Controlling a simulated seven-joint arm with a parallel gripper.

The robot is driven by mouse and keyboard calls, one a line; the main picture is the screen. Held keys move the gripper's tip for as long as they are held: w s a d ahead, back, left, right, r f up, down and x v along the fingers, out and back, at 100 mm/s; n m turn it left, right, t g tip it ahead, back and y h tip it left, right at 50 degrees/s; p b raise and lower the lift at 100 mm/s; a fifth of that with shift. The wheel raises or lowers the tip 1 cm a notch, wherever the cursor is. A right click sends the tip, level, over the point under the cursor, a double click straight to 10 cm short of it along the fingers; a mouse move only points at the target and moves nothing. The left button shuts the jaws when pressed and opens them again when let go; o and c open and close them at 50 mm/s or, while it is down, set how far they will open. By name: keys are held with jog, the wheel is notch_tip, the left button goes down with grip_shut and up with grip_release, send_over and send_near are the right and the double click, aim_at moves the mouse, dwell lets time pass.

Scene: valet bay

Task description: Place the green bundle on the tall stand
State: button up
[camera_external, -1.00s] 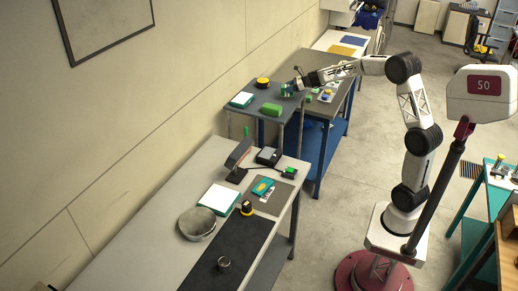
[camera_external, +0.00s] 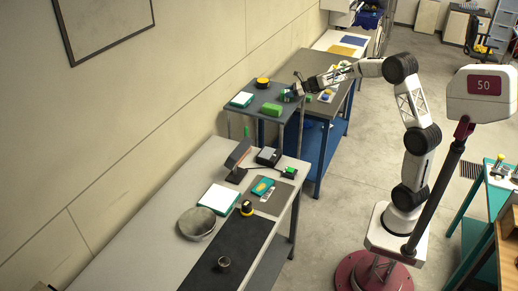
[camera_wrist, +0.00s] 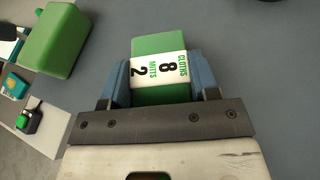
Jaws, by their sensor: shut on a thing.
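My gripper (camera_external: 290,94) is shut on the green bundle (camera_wrist: 163,95), which has a white label reading "CLOTHS 8 MITTS 2". In the wrist view the bundle sits between the two blue fingers (camera_wrist: 163,84). In the external view only a small part of the bundle (camera_external: 285,95) shows at the jaws. It is over or at the right edge of the tall stand's grey top (camera_external: 252,110); whether it touches the top I cannot tell.
A plain green block (camera_external: 271,109) lies on the stand and shows at the upper left of the wrist view (camera_wrist: 55,38). A lower bench (camera_external: 150,235) stands in front.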

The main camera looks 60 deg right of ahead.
jog(key=shift+f, duration=0.1)
jog(key=o, duration=1)
jog(key=v, duration=1.2)
